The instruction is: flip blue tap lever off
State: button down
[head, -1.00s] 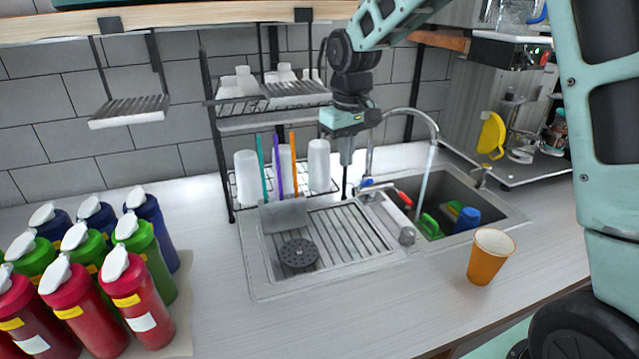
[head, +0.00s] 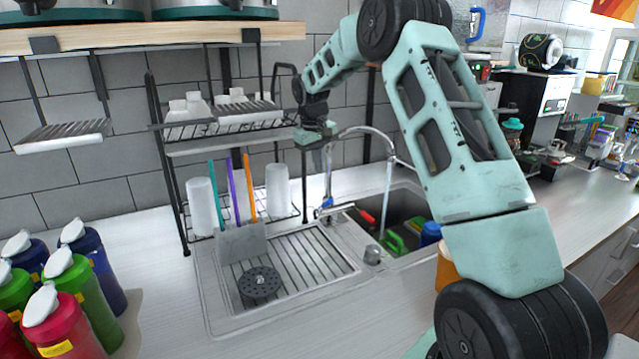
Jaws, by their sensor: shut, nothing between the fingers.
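The tap is a curved chrome spout (head: 352,131) at the back of the sink, with water (head: 387,190) running from it. The blue tap lever (head: 321,213) is small and low at the tap's base, on the left. My gripper (head: 328,196) points down at the tap base, shut and empty. Its tips are close to the blue lever; I cannot tell whether they touch it.
A dish rack (head: 180,190) with cups stands left of the tap. The drainboard (head: 300,258) in front is mostly clear. An orange cup (head: 446,272) is partly hidden behind my arm. Several bottles (head: 90,285) stand at the lower left.

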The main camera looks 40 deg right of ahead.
jog(key=p, duration=0.4)
send_near(322, 205)
jog(key=f, duration=0.1)
jog(key=d+f, duration=0.1)
jog(key=f, duration=0.3)
jog(key=shift+w+d, duration=0.15)
jog(key=shift+d, duration=0.15)
jog(key=shift+b, duration=0.3)
